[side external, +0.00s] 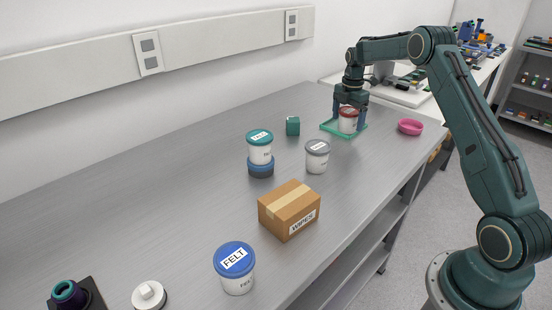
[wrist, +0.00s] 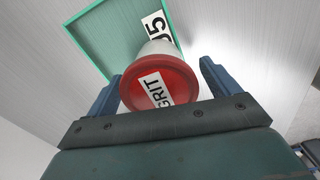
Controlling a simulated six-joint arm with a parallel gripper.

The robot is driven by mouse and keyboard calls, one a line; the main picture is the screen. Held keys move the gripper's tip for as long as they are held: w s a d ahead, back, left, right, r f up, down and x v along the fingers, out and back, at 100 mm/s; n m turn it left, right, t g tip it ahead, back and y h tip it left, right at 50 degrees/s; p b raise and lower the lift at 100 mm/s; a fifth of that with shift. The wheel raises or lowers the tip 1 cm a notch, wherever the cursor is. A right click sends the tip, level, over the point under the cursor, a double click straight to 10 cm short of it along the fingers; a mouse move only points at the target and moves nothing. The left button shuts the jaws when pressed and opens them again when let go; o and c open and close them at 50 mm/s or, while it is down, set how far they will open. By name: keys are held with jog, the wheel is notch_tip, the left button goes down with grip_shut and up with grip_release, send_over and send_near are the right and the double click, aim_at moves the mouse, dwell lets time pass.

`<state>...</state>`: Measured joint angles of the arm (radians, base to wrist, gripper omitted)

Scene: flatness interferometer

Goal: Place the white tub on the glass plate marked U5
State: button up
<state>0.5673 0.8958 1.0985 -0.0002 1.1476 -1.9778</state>
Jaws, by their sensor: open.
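A white tub with a red lid labelled GRIT (side external: 347,124) stands upright on the green-edged glass plate (side external: 329,127) at the far end of the bench. In the wrist view the tub's red lid (wrist: 148,92) faces the camera. The plate (wrist: 108,38) shows behind it with a label, partly hidden by the tub, reading U5. My gripper (side external: 349,110) is over the tub, its blue fingers open on either side. In the wrist view a gap shows at the right finger; the left finger looks close to the lid, and I cannot tell if it touches.
A pink dish (side external: 410,127) lies right of the plate. A teal block (side external: 292,126), a grey-lidded tub (side external: 317,157), a teal-lidded tub (side external: 260,148) on a dark blue round base, a WIPES box (side external: 290,211) and a blue-lidded FELT tub (side external: 235,270) stand nearer.

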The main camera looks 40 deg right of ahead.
aim_at(348, 111)
jog(key=shift+r, duration=0.1)
notch_tip(348, 111, up, 12)
jog(key=shift+r, duration=0.1)
dwell(0.6)
dwell(0.4)
jog(key=s+a+r+m+t, duration=0.1)
jog(key=s+a+r+m, duration=0.4)
jog(key=a, duration=0.5)
jog(key=s+a+r+m+t, duration=0.25)
jog(key=s+a+r, duration=0.35)
jog(key=a+r, duration=0.3)
jog(key=s+a+f+m, duration=0.2)
jog(key=s+a+m, duration=0.1)
jog(key=s, duration=0.4)
jog(key=s+a+f+m+t, duration=0.1)
jog(key=s+a+f+m, duration=0.1)
jog(key=s+a, duration=0.4)
jog(key=s+a+f+m+t, duration=0.1)
jog(key=s+a+f+m, duration=0.2)
jog(key=s, duration=0.6)
jog(key=shift+a+f+m, duration=0.35)
jog(key=shift+a+f, duration=0.3)
jog(key=shift+f, duration=0.05)
